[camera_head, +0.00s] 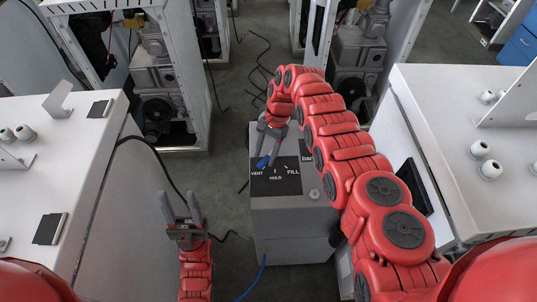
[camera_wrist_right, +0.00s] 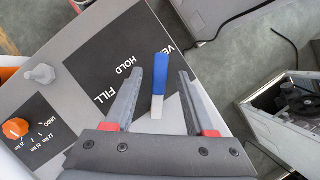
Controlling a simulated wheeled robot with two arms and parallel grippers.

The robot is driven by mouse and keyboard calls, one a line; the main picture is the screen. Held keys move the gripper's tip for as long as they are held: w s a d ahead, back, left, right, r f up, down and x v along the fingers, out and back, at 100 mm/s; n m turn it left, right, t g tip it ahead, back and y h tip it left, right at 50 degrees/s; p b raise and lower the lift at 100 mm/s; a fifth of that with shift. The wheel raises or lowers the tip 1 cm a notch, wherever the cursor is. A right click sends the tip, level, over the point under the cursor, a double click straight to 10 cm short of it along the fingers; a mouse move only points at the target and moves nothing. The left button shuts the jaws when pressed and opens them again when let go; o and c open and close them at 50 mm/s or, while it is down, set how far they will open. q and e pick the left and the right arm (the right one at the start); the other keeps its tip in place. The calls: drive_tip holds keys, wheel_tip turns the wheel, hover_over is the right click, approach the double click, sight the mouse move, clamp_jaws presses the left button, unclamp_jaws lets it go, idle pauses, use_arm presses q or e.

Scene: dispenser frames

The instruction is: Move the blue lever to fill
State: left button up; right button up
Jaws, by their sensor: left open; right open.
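The blue lever (camera_head: 262,162) is on the black VENT/HOLD/FILL panel (camera_head: 285,185) on top of the grey box (camera_head: 290,222). It lies toward the VENT mark, at the panel's left side. In the right wrist view the lever (camera_wrist_right: 160,72) has a blue handle and a pale lower end. My right gripper (camera_wrist_right: 161,74) is open, with one finger on each side of the lever and a visible gap to both. The right gripper (camera_head: 266,155) reaches over the panel from behind. My left gripper (camera_head: 184,204) is open and empty, left of the box.
A grey knob (camera_wrist_right: 40,75) and an orange knob (camera_wrist_right: 16,128) are on the box. White cabinets (camera_head: 62,120) stand left and right. A blue hose (camera_head: 253,282) and dark cables lie on the floor. Open machine cabinets (camera_head: 168,85) stand behind.

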drive_tip(key=shift+a+f, duration=0.1)
clamp_jaws()
idle(1.4)
